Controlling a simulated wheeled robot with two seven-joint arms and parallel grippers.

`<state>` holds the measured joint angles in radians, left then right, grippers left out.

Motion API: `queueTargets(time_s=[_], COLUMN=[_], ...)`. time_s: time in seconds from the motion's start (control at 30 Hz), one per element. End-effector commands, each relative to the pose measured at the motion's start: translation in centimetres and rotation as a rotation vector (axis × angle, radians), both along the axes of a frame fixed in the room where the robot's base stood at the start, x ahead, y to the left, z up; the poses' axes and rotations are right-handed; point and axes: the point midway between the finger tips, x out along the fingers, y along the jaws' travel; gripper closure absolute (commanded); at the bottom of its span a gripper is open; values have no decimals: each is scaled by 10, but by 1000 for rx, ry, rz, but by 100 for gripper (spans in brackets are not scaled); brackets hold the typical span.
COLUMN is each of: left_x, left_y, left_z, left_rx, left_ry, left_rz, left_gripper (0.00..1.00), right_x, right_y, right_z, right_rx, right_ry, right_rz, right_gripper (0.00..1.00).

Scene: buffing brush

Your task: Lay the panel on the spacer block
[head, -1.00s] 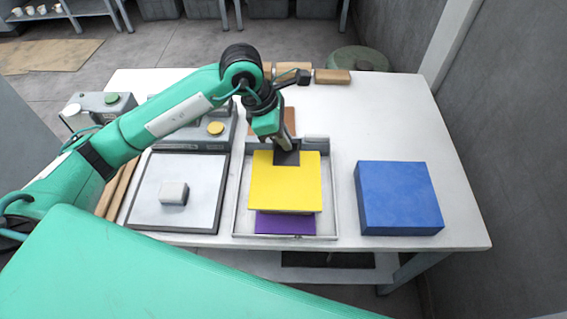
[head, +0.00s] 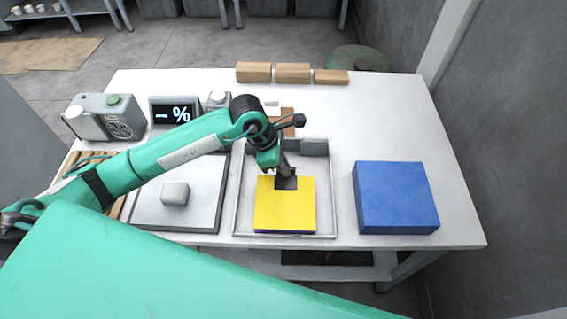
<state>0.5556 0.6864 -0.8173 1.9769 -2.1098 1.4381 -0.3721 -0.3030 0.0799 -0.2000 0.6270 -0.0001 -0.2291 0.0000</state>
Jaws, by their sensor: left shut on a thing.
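The yellow panel (head: 285,210) lies flat over a purple piece (head: 284,234) inside the shallow grey tray (head: 331,205). Only a thin purple strip shows along the panel's front edge; the rest is hidden under the panel. I cannot tell if the two touch. My left gripper (head: 286,182) is shut on the panel's back edge, reaching down from above. I cannot tell whether the purple piece is the spacer block. A thick blue block (head: 396,197) stands apart on the table, right of the tray. My right gripper is not in view.
Left of the tray is a grey plate (head: 207,210) with a small light block (head: 175,193) on it. A display unit (head: 175,111) and a device with a green button (head: 107,117) stand behind. Wooden blocks (head: 292,73) line the back edge.

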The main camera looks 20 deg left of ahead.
Motion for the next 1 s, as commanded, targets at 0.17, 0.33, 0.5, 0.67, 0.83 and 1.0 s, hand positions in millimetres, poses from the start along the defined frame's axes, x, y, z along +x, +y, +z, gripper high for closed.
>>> queueTargets(time_s=[0.17, 0.33, 0.5, 0.67, 0.83, 1.0], left_x=[0, 0, 0, 0, -2, -6], left_y=[0, 0, 0, 0, 12, 26], left_z=[-3, -2, -2, 3, 27, 63], left_rx=[0, 1, 1, 0, 2, 1], left_ry=[0, 0, 0, 0, -6, -5], left_rz=[0, 0, 0, 0, -1, 0], left_gripper=[88, 68, 68, 68, 68, 68], right_x=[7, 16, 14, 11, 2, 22], right_y=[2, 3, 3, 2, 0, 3], right_z=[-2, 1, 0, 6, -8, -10], right_rx=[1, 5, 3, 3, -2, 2], right_ry=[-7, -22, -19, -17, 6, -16], right_rz=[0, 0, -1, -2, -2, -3], right_gripper=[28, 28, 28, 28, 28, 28])
